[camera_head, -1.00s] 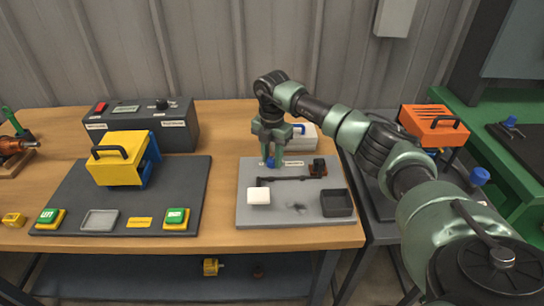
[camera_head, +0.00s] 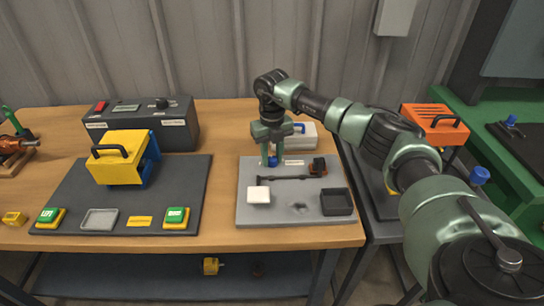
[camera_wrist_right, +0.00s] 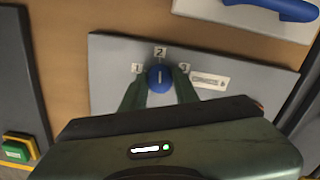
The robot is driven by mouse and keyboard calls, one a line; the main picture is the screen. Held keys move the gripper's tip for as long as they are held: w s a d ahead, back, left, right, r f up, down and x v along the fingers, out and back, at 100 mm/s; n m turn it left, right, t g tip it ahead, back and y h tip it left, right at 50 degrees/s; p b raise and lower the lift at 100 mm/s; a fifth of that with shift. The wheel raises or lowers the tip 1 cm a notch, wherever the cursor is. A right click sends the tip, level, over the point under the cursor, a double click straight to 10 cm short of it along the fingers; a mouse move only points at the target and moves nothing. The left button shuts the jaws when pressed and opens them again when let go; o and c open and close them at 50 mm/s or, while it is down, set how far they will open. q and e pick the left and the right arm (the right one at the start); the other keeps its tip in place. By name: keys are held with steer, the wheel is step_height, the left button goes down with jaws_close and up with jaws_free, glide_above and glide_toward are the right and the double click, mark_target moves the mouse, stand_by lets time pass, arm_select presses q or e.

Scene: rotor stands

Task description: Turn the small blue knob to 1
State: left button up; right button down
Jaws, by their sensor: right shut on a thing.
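The small blue knob (camera_wrist_right: 160,78) sits on a grey board (camera_wrist_right: 112,56) with labels 1, 2 and 3 around it. Label 1 (camera_wrist_right: 137,68) is left of the knob, label 2 (camera_wrist_right: 160,52) above it and label 3 (camera_wrist_right: 184,67) right. The white mark on the knob points up toward 2. My right gripper (camera_wrist_right: 159,82) is shut on the knob, one finger on each side. In the head view the right gripper (camera_head: 270,163) reaches down to the back of the board, partly hiding the knob. My left gripper is not in view.
On the same board are a white block (camera_head: 258,195), a black tray (camera_head: 337,203) and a dark lever (camera_head: 285,178). A pale case with a blue handle (camera_head: 303,136) stands just behind. A yellow case (camera_head: 120,160) stands on the dark mat left.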

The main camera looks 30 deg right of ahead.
mark_target(272, 158)
steer(key=n, duration=0.7)
steer(key=shift+b, duration=0.35)
steer(key=n, duration=0.7)
steer(key=shift+b, duration=0.35)
steer(key=c, duration=1.1)
jaws_free()
steer(key=shift+r, duration=0.1)
step_height(272, 158, up, 8)
steer(key=shift+f+b, duration=0.15)
steer(key=shift+b, duration=0.3)
